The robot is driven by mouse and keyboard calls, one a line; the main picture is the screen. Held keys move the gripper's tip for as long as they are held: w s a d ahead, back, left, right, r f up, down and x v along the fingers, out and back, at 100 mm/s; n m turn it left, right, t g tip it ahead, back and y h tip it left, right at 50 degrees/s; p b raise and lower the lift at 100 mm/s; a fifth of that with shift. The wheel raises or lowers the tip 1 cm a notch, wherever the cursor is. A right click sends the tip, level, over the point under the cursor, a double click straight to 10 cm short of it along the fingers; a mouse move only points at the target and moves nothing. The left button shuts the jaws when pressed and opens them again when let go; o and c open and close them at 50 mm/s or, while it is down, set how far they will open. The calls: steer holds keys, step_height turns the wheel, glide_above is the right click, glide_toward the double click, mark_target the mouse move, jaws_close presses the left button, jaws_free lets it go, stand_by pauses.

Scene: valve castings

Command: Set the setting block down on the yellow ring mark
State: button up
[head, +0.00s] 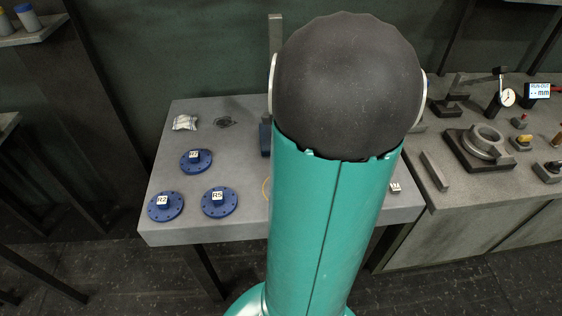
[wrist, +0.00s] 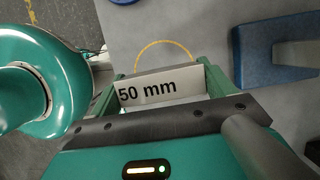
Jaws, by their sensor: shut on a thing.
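The setting block (wrist: 160,88) is a pale block with "50 mm" printed on its face, seen in the wrist view. My gripper (wrist: 161,76) is shut on it, with a green finger at each side. The yellow ring mark (wrist: 165,41) shows as an arc on the grey tabletop just beyond the block; its nearer part is hidden by the block and gripper. In the head view only a sliver of the ring mark (head: 265,188) shows at the left edge of my arm, which hides the gripper and block. I cannot tell the block's height above the table.
A blue notched part (wrist: 275,60) stands close right of the ring in the wrist view. On the grey table (head: 255,225), three blue flanges (head: 220,202) and a small wrapped item (head: 185,122) lie to the left. A bench with a fixture (head: 483,145) stands right.

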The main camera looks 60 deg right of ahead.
steer(key=shift+s, duration=0.15)
steer(key=shift+f, duration=3.15)
steer(key=shift+f, duration=0.25)
steer(key=o, duration=1.7)
